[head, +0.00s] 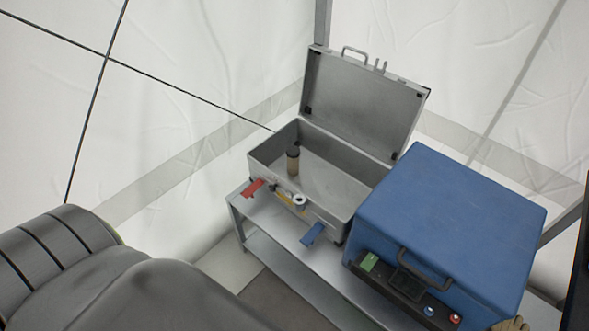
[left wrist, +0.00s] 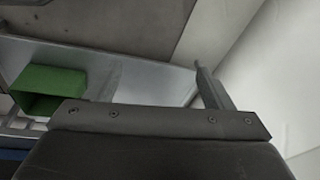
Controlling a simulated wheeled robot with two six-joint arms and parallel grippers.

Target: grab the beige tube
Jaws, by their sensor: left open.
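My left gripper (left wrist: 160,118) shows in the left wrist view as a dark bar with one finger rising at the right. It is open, and I see nothing held in it. The tube does not show in the left wrist view. Neither gripper's fingers show in the head view.
The case's lid (head: 362,105) stands raised at the back. A blue box (head: 455,220) with a handle stands right of the case. A green box (left wrist: 50,88) shows in the wrist view. White tent walls are behind.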

